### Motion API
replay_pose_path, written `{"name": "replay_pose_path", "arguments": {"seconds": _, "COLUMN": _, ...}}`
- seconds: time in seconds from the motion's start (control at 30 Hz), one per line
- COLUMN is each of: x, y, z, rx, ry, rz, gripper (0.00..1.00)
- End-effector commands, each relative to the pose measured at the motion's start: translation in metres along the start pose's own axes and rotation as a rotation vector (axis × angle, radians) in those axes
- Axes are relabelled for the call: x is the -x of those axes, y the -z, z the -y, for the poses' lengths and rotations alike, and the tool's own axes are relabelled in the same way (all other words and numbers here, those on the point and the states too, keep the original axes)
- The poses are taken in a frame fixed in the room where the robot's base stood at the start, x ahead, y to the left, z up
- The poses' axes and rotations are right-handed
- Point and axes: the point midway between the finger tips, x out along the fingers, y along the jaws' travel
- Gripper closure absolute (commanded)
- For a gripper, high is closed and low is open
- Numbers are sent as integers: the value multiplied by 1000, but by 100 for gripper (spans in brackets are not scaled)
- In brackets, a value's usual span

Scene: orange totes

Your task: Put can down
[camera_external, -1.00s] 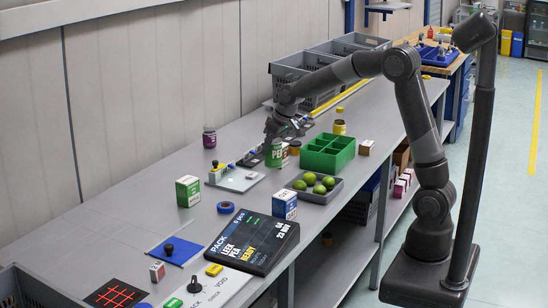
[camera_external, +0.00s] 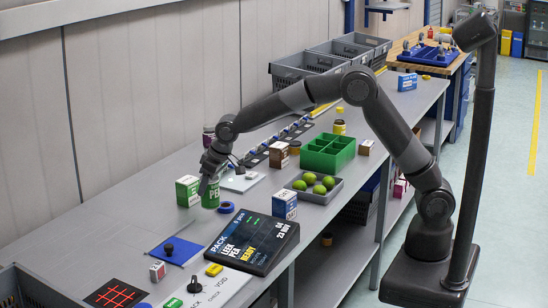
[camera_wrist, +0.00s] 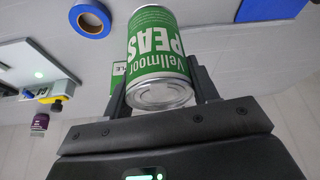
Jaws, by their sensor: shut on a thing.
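A green can of peas (camera_external: 211,194) is held by my gripper (camera_external: 208,180) over the grey bench, between the green and white box and the blue tape ring. In the wrist view the can (camera_wrist: 155,50) sits between my two fingers (camera_wrist: 160,88), its metal end toward the palm and its label reading Vellmoor PEAS. My gripper is shut on it. Whether the can's far end touches the bench cannot be told.
The green and white box (camera_external: 187,191) stands just left of the can. The blue tape ring (camera_external: 226,207) lies just right of it. Bare bench (camera_external: 125,215) lies to the left.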

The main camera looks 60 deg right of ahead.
Motion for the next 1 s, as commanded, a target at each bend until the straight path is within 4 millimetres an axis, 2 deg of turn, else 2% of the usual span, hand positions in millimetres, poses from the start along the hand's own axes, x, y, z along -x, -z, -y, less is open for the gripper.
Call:
{"name": "replay_pose_path", "arguments": {"seconds": 0.03, "x": -7, "y": 1, "z": 9, "rx": 3, "ry": 0, "rz": 0, "gripper": 79}}
{"name": "replay_pose_path", "arguments": {"seconds": 0.2, "x": -18, "y": 4, "z": 24, "rx": -1, "ry": 0, "rz": -2, "gripper": 79}}
{"name": "replay_pose_path", "arguments": {"seconds": 0.37, "x": -27, "y": 1, "z": 26, "rx": -2, "ry": -1, "rz": -1, "gripper": 79}}
{"name": "replay_pose_path", "arguments": {"seconds": 0.6, "x": -55, "y": -12, "z": 25, "rx": -3, "ry": 0, "rz": -2, "gripper": 79}}
{"name": "replay_pose_path", "arguments": {"seconds": 0.97, "x": -59, "y": -13, "z": 25, "rx": -2, "ry": 0, "rz": -2, "gripper": 79}}
{"name": "replay_pose_path", "arguments": {"seconds": 1.0, "x": -59, "y": -13, "z": 25, "rx": -2, "ry": 0, "rz": -1, "gripper": 44}}
